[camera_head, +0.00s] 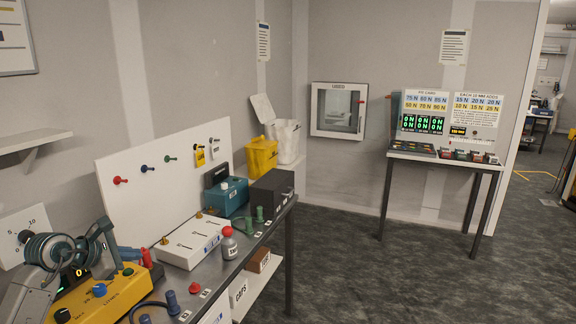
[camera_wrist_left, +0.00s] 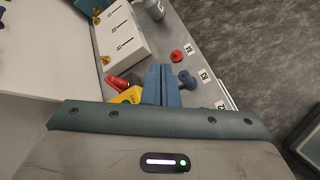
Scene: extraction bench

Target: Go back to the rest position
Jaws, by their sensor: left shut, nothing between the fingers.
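My left gripper (camera_head: 103,238) is at the lower left of the head view, over the near end of the bench (camera_head: 222,278). In the left wrist view its two blue fingers (camera_wrist_left: 161,84) lie together, shut and empty. They point along the bench, and a blue peg (camera_wrist_left: 187,80) shows just right of them. The yellow box (camera_head: 100,297) with knobs is below the gripper in the head view, and the arm partly hides it. My right gripper is not in view.
A white box (camera_head: 193,242) with gold knobs, a bottle (camera_head: 228,245) and a red knob (camera_head: 195,288) stand on the bench. A white board (camera_head: 150,195) rises behind. A second table (camera_head: 440,160) stands across clear floor.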

